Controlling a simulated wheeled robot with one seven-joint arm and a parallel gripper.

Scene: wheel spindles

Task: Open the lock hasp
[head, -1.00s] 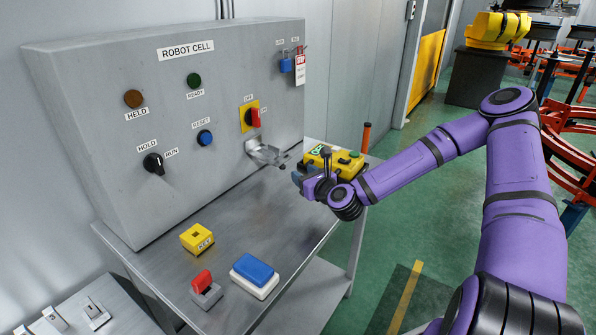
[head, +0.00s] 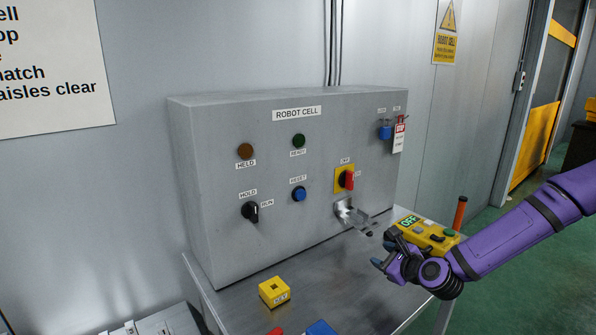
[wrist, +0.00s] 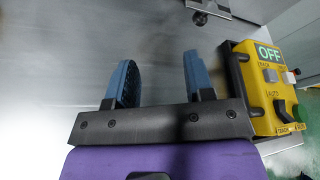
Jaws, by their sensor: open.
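A metal fitting that looks like the lock hasp (head: 352,214) sticks out from the grey control box, below the red switch handle (head: 347,180) on its yellow plate. Its dark-tipped end shows at the top edge of the wrist view (wrist: 208,8). I cannot tell whether the hasp is open or closed. My gripper (head: 383,254) is low over the bench, in front and right of the hasp and apart from it. In the wrist view my gripper (wrist: 158,65) has its two blue fingers spread, with nothing between them.
A yellow pendant marked OFF (head: 432,236) sits close beside my gripper's right side. A blue padlock (head: 385,132) and a red-and-white tag (head: 400,138) hang at the box's upper right. A yellow block (head: 274,291) stands on the bench (head: 335,285). Bare bench lies between.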

